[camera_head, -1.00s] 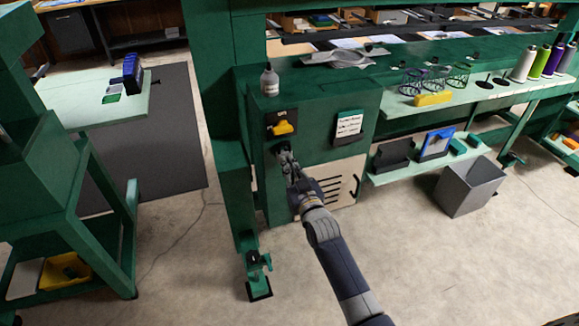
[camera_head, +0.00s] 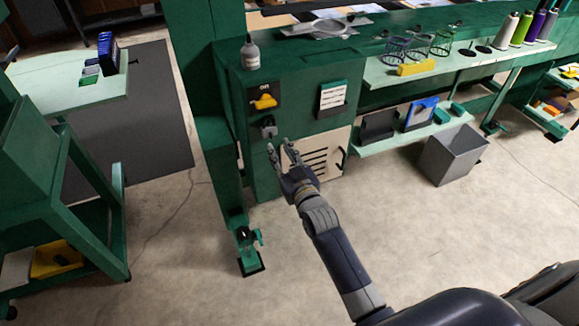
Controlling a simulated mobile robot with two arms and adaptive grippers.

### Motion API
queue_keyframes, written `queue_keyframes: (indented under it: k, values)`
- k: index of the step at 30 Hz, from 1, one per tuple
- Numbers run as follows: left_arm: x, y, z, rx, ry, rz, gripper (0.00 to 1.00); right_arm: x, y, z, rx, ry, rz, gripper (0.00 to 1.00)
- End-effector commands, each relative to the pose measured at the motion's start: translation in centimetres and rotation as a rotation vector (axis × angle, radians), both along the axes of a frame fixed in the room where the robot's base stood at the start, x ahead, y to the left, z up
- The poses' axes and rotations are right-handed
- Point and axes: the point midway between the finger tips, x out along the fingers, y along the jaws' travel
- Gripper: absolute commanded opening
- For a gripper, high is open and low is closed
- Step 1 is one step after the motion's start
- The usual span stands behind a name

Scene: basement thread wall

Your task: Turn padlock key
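A small grey padlock (camera_head: 269,131) hangs on the front of the green cabinet (camera_head: 291,108), just below a black switch plate with a yellow handle (camera_head: 264,102). The plate's label appears to read "ON". A key in the padlock is too small to make out. My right gripper (camera_head: 280,146) is just below and slightly right of the padlock. Its fingers are spread apart, with nothing visible between them, and it looks apart from the padlock. My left gripper is not in view.
A grey bottle (camera_head: 250,54) stands on the cabinet top. A white notice (camera_head: 333,96) and a pale slotted panel (camera_head: 318,158) are on its front. A grey bin (camera_head: 452,154) stands on the floor to the right. Floor in front is clear.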

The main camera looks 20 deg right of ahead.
Motion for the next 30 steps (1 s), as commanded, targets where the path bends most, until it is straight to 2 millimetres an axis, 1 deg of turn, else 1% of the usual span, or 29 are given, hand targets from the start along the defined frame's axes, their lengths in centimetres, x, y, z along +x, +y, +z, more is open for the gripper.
queue_keyframes:
  k: [1, 6, 9, 12, 17, 30]
  values:
    - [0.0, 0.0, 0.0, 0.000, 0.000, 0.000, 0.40, -1.2, 0.0, -0.1, 0.000, 0.002, 0.000, 0.27]
    - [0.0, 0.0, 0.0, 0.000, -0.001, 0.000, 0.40, -4.3, -0.1, -0.1, 0.000, 0.001, 0.000, 0.27]
    - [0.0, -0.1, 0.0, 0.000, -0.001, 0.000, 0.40, -5.6, -0.2, -0.1, 0.000, 0.001, 0.000, 0.27]
    - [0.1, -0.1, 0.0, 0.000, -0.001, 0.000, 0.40, -6.4, -0.2, -0.1, -0.001, 0.001, 0.000, 0.27]
    - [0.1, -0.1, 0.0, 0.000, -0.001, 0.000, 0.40, -6.8, -0.2, 0.0, -0.001, 0.000, 0.000, 0.27]
    - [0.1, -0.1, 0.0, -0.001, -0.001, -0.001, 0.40, -6.8, -0.2, 0.0, -0.001, 0.001, 0.000, 0.27]
